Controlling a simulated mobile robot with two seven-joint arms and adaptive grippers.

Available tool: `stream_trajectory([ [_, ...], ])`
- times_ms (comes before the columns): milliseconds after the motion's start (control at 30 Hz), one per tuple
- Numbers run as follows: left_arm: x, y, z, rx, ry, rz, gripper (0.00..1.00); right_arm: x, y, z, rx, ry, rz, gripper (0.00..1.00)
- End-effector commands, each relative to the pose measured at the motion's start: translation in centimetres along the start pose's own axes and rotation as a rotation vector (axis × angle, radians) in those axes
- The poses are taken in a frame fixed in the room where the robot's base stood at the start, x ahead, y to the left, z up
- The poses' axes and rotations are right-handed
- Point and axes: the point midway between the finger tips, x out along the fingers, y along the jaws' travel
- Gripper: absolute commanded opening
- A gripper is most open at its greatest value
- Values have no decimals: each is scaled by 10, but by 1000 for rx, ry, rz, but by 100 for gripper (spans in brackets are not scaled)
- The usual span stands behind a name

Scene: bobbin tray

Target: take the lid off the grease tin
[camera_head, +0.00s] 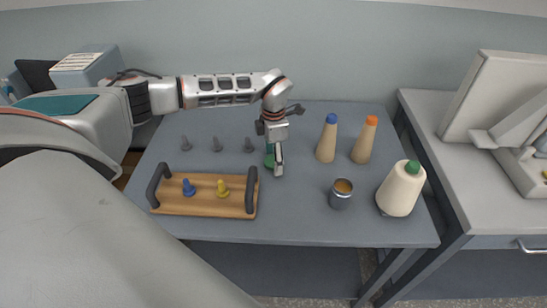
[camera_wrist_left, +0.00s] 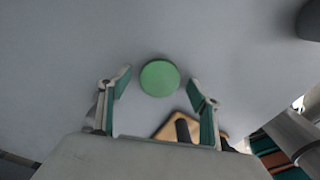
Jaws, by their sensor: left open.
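The grey tin (camera_head: 340,201) stands upright on the table right of centre in the head view, with an amber-brown surface showing inside its rim. A flat green disc (camera_head: 269,161), which looks like a lid, is on the table apart from the tin, to its left. My left gripper (camera_head: 277,152) is over the disc, partly hiding it. In the left wrist view the green disc (camera_wrist_left: 159,78) lies around the gap between the open fingertips of my left gripper (camera_wrist_left: 160,86), with nothing held. My right gripper is not in view.
A wooden tray (camera_head: 205,207) with dark handles holds a blue and a yellow peg. Several grey pegs (camera_head: 217,145) stand behind it. The table's front middle is clear.

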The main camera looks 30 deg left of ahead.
Motion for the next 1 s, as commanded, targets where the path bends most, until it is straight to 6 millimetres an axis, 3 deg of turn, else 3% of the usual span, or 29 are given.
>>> stream_trajectory([
  [233,-18,1,1,0,-2,2,63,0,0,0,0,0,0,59],
  [700,-106,0,0,0,-2,1,63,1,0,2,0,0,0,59],
  [1000,-123,0,0,1,0,0,63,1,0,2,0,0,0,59],
])
